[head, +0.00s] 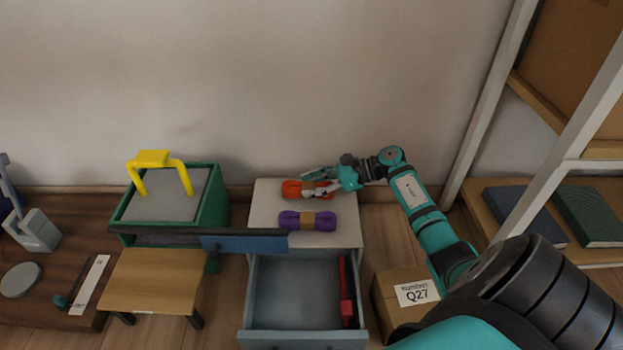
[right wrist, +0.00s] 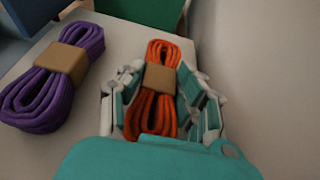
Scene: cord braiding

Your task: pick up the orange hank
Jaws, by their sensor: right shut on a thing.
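The orange hank (head: 304,189) lies on the pale top of the drawer cabinet (head: 343,234), near the wall. In the right wrist view the orange hank (right wrist: 153,112) has a tan band around its middle. My right gripper (head: 318,184) is shut on the hank, with one finger on each side of it in the right wrist view (right wrist: 156,95). In the head view the gripper covers part of the hank. I cannot tell whether the hank is lifted off the top. My left gripper is not in view.
A purple hank (head: 290,221) lies in front of the orange one on the cabinet top. The drawer (head: 290,295) below is open, with a red object (head: 346,295) inside. A green box (head: 220,200) with a yellow handle stands left. A cardboard box (head: 390,310) stands right.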

